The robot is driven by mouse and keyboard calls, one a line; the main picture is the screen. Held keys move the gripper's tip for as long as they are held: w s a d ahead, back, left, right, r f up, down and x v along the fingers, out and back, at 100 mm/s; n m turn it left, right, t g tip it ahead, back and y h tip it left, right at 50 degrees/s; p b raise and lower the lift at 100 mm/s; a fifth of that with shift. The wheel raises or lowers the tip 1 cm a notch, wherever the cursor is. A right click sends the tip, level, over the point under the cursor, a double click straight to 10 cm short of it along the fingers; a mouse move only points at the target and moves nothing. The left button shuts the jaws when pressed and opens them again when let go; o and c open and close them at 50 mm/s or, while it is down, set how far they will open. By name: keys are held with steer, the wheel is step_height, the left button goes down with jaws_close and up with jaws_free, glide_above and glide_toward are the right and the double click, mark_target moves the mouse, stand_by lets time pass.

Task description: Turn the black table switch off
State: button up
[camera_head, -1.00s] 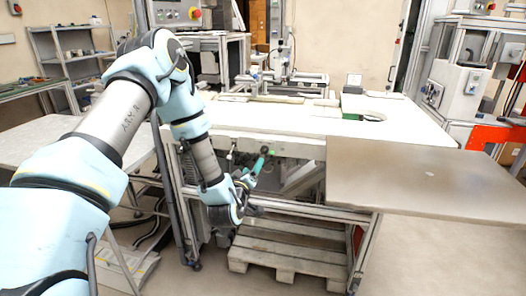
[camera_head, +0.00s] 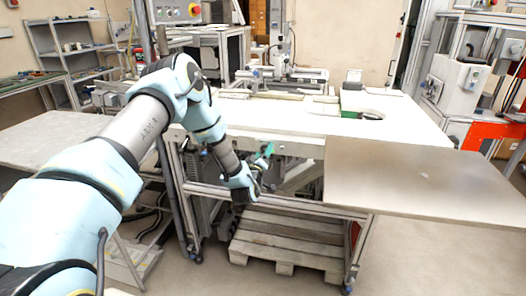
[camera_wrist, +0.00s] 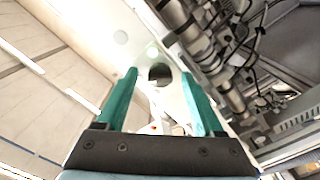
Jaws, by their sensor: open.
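My gripper (camera_head: 266,151) is open, with its two green fingers raised toward the front edge of the white table (camera_head: 300,116). In the wrist view, my gripper (camera_wrist: 160,75) has its fingers spread and nothing held between them. A dark round piece, which looks like the black table switch (camera_wrist: 160,73), sits on a pale panel beyond and between the fingertips. Whether the fingers touch it cannot be told, and its on or off position is too small to read. In the head view I cannot make the switch out.
A grey-brown board (camera_head: 420,185) juts out from the table's front right. A wooden pallet (camera_head: 290,238) lies on the floor below. Metal frame legs stand beside my arm. A grey table (camera_head: 50,140) is at the left. Open floor shows at the front right.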

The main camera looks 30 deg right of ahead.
jaws_close()
stand_by(0.6)
